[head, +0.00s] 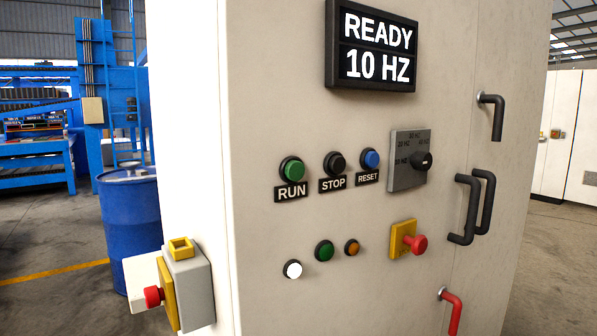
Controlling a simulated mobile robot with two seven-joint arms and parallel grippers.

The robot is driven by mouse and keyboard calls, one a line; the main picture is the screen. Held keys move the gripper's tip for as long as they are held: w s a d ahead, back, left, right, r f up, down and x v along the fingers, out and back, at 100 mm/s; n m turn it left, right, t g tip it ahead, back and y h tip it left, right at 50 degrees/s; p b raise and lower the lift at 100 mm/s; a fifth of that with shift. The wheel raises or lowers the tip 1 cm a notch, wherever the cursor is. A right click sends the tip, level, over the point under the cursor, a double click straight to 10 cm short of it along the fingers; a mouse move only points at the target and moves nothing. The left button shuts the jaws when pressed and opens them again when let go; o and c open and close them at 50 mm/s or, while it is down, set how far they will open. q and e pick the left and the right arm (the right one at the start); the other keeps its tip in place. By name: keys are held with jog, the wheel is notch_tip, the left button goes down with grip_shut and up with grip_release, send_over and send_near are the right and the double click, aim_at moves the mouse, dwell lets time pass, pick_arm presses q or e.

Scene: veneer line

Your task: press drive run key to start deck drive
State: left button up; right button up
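The green RUN key (292,170) sits on the front of a pale control cabinet (270,90), above its RUN label. The black STOP key (334,163) and the blue RESET key (370,159) are to its right. A display (376,50) above them reads READY 10 HZ. A grey plate with a black rotary knob (421,160) is right of RESET, marked with Hz values. Below the keys, a white lamp (292,269) looks bright, beside a green one (324,251) and an amber one (352,248). Neither of my grippers shows.
A red knob on a yellow plate (403,232) projects from the cabinet front. Black handles (465,210) and a red handle (452,310) stick out at right. A box with a red button (153,297) juts from the left side, near a blue drum (130,220).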

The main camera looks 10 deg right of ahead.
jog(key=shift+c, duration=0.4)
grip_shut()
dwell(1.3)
